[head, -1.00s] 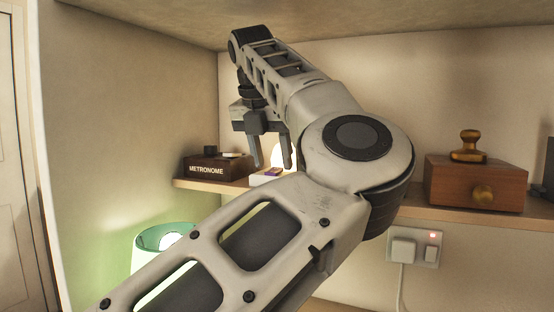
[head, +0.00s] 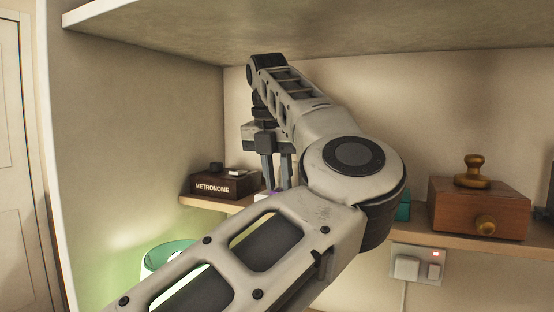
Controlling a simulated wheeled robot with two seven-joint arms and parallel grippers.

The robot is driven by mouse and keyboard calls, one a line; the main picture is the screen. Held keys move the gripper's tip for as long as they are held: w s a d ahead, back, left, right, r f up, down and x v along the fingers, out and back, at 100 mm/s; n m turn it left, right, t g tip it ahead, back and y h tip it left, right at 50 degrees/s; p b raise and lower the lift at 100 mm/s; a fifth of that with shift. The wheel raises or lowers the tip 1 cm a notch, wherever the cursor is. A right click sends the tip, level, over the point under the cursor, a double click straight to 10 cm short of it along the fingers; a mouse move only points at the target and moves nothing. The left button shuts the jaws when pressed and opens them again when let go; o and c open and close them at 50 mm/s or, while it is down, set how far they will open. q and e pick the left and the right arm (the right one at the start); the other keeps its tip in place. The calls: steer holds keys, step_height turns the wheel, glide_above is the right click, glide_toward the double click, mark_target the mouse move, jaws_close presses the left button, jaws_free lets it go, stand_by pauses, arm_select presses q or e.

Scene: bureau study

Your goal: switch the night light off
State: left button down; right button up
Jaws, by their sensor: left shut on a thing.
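My left gripper (head: 277,182) points down over the shelf, right of the metronome box. No glowing dome shows beside the fingers; that spot is largely covered by my gripper and arm. My right gripper is not in view.
The shelf (head: 462,240) carries a dark metronome box (head: 225,184), a wooden box (head: 478,208) with knobs, and a teal thing (head: 404,208) partly behind my arm. Below are a green-rimmed lamp (head: 165,255) and a wall socket (head: 419,264) with a red light. An upper board overhangs.

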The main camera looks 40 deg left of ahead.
arm_select(q)
steer(key=shift+w+r+g+p, duration=0.2)
steer(key=shift+g+p, duration=0.2)
steer(key=shift+p, duration=0.25)
steer(key=shift+f, duration=0.2)
steer(key=c, duration=1.2)
jaws_free()
steer(key=shift+c, duration=0.2)
